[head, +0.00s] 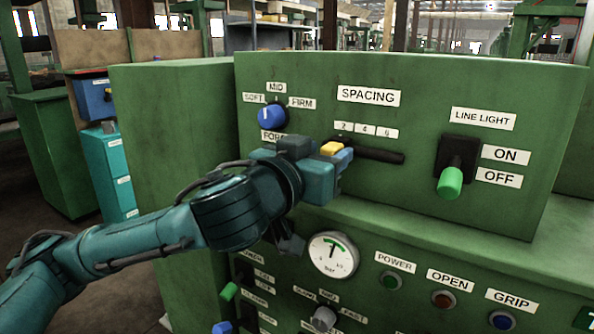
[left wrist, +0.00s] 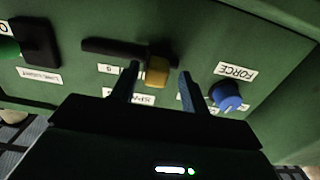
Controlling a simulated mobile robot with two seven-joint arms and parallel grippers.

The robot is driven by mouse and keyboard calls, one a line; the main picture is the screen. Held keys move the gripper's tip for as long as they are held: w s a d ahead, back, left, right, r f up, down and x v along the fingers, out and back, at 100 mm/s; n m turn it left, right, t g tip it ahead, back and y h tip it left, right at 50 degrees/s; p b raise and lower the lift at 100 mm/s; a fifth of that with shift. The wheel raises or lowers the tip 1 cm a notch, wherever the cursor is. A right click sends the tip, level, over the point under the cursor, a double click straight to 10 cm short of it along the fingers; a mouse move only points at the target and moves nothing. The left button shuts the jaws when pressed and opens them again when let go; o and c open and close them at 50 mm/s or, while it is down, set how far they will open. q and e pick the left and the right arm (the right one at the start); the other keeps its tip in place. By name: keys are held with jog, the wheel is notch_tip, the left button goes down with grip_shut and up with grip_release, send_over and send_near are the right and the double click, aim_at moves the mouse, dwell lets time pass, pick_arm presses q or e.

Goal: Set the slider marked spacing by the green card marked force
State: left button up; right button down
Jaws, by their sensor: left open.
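The SPACING slider has a yellow knob (head: 332,148) near the left end of its dark slot (head: 385,156), close to the 2 of the labels 2, 4, 6. My left gripper (head: 338,163) is at the knob and partly covers it and the slot's left end. In the left wrist view, the open gripper (left wrist: 160,72) has its fingers on either side of the yellow knob (left wrist: 157,72). I cannot tell whether they touch it. The label marked FORCE (head: 271,136) is white and partly hidden by my gripper. I see no green card marked force. My right gripper is not in view.
The blue force dial (head: 272,115), with SOFT, MID and FIRM labels, is just left of my gripper. The green LINE LIGHT lever (head: 450,181) is to the right, by OFF. A gauge (head: 333,256) and several buttons are below. The panel between slot and lever is clear.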

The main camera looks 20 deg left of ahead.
pick_arm(q)
jog(key=s+a+b, duration=0.2)
jog(key=s+b, duration=0.9)
jog(key=b, duration=0.1)
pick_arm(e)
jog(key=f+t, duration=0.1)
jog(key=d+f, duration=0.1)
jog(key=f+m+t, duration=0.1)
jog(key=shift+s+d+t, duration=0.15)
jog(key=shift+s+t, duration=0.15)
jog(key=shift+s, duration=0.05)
pick_arm(q)
jog(key=shift+a+f, duration=0.1)
